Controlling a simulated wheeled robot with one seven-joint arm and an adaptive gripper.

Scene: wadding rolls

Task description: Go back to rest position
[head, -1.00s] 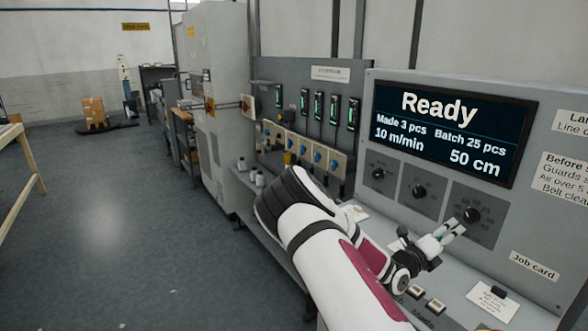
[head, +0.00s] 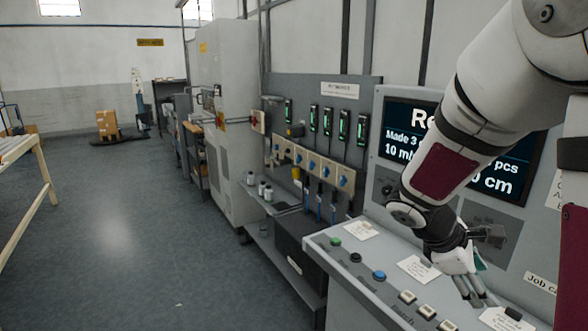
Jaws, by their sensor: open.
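My gripper (head: 478,299) is in the lower right of the head view, pointing down just above the sloped control desk (head: 385,290). Its fingers are apart with nothing between them. My arm comes down from the upper right and covers part of the display screen (head: 400,118) and most of the knobs below it. The bits of text still showing include "Made 3", "10 m/" and "cm".
The desk carries green, black and blue buttons (head: 379,276), pale switches (head: 426,311) and paper cards (head: 417,269). A panel with green-lit gauges (head: 337,124) and a grey cabinet (head: 225,130) stand further back.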

